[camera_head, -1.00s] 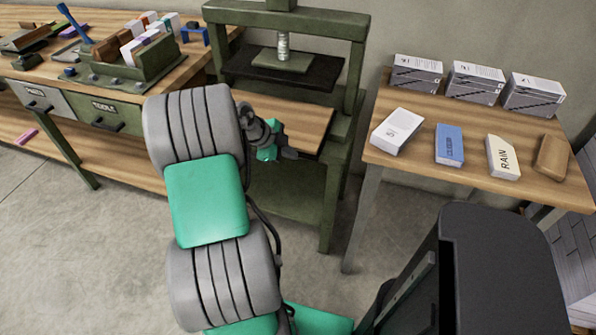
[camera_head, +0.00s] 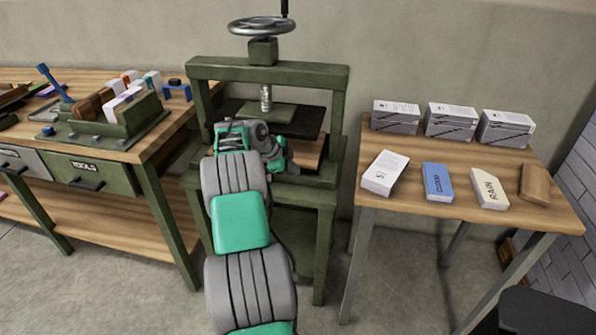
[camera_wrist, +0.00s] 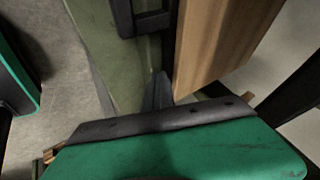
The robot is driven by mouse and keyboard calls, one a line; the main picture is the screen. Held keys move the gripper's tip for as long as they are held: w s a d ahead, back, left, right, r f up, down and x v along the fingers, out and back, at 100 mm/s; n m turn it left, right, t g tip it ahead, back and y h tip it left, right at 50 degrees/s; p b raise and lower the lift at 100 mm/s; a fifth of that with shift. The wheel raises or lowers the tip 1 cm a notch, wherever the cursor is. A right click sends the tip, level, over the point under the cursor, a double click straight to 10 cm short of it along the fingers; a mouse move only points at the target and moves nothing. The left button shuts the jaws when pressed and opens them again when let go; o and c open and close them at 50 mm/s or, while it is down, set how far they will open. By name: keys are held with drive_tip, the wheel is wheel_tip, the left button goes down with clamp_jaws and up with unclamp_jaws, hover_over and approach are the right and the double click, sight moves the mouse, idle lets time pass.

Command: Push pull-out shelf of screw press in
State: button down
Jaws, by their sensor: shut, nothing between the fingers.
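The screw press is a green frame (camera_head: 330,110) with a grey handwheel (camera_head: 262,26) on top and a screw with a plate below it. Its wooden pull-out shelf (camera_head: 311,153) shows low in the frame, to the right of my arm; my arm hides its left part, so how far it sticks out is unclear. In the wrist view the shelf (camera_wrist: 222,45) is a pale wooden board beside a green metal part. My gripper (camera_wrist: 160,90) is shut and empty, its tips close to the shelf's edge; contact cannot be told. In the head view my wrist is at the press front.
A side table (camera_head: 455,205) on the right holds boxes and blocks. A workbench (camera_head: 165,130) with drawers and a stamp rack (camera_head: 118,110) stands close on the left. A narrow floor gap separates the press from the side table.

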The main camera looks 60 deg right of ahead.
drive_tip(key=shift+d+r, duration=0.2)
